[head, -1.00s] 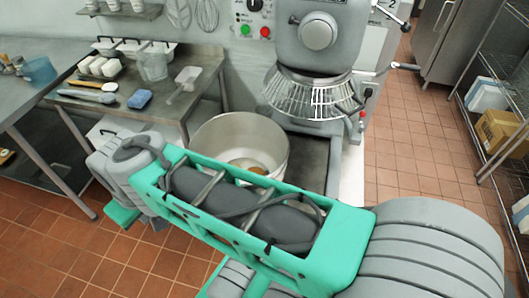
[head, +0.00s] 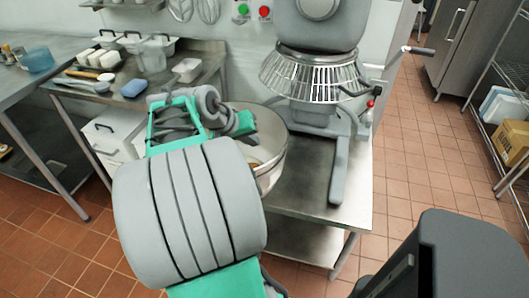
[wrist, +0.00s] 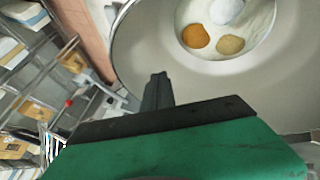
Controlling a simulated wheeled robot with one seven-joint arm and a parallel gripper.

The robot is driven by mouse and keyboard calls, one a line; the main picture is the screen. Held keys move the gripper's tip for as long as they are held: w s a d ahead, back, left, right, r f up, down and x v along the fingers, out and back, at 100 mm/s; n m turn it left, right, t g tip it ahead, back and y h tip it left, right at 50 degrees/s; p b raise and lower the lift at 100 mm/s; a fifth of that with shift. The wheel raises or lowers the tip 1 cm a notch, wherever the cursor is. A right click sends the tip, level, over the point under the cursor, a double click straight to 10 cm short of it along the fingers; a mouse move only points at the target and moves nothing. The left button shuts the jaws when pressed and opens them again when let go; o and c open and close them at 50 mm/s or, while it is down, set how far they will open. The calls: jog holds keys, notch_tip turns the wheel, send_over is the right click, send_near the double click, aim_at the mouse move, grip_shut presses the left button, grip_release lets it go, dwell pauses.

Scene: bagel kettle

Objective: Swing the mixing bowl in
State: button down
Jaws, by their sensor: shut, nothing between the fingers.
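The steel mixing bowl (head: 274,166) stands swung out to the left of the grey mixer (head: 322,28), not under its wire guard (head: 312,76). My arm covers the bowl's left part in the head view. In the wrist view I look into the bowl (wrist: 140,45), where white, orange and tan ingredients (wrist: 229,42) lie at the bottom. My gripper (wrist: 158,80) is shut and empty, its fingers showing against the bowl's wall. I cannot tell whether they touch it. In the head view my arm's end reaches the bowl's left side, and the fingertips are not clear.
A steel table (head: 325,180) carries the mixer. A side table (head: 215,62) on the left holds tubs, a blue sponge (head: 134,88) and a scoop. White drawers (head: 108,132) stand below it. A wire shelf with boxes (head: 510,140) is at the right. The tiled floor on the right is clear.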

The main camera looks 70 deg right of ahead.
jog(key=s+d+f, duration=0.5)
jog(key=d+f, duration=0.2)
jog(key=shift+f, duration=0.15)
jog(key=shift+s+d, duration=0.1)
